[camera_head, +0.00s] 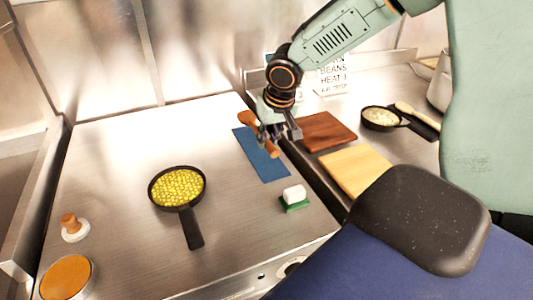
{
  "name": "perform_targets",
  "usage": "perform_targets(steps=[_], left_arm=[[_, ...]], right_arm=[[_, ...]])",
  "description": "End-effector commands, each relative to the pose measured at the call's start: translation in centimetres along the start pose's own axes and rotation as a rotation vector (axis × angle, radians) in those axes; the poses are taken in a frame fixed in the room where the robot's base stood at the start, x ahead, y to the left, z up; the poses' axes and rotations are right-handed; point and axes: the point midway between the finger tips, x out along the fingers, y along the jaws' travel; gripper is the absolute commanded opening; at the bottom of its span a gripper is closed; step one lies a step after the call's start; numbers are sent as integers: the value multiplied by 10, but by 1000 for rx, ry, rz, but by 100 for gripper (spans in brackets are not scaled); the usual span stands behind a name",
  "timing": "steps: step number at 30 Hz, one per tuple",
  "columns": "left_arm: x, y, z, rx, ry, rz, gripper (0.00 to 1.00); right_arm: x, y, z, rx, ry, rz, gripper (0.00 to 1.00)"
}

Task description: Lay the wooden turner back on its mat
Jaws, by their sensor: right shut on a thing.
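My right gripper (272,138) comes down from the top of the head view and is shut on the wooden turner (247,119). The turner is orange-brown and tilted, with one end showing up left of the fingers and the other below them; its middle is hidden by the fingers. A blue mat (265,167) lies flat on the steel counter under and in front of the gripper. The turner appears over the mat's upper part; I cannot tell whether it touches it. My left gripper is not in view.
A dark pan with yellow contents (178,184) stands left of the mat. A white block on a green base (293,195) is close by. Brown (328,132) and pale (357,170) boards lie right, with another pan (381,117) behind. The counter's left back is clear.

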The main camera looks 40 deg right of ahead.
Motion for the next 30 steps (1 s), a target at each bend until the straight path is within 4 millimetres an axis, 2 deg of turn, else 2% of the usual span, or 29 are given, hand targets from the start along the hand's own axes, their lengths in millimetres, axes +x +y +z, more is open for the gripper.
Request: perform_targets(steps=[1, 8, 13, 20, 21, 28, 30], left_arm=[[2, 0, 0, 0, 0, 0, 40], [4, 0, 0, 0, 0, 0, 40], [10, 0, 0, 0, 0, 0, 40], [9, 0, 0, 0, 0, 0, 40], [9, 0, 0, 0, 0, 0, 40], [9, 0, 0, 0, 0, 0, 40], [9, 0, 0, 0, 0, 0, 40]], right_arm=[[7, 1, 3, 1, -2, 1, 0], [22, 2, 8, 1, -1, 1, 0], [45, 3, 16, 1, -2, 3, 0], [47, 2, 15, 2, 2, 1, 0], [47, 2, 16, 2, 1, 1, 22], [47, 2, 16, 2, 1, 1, 41], [47, 2, 16, 2, 1, 1, 43]])
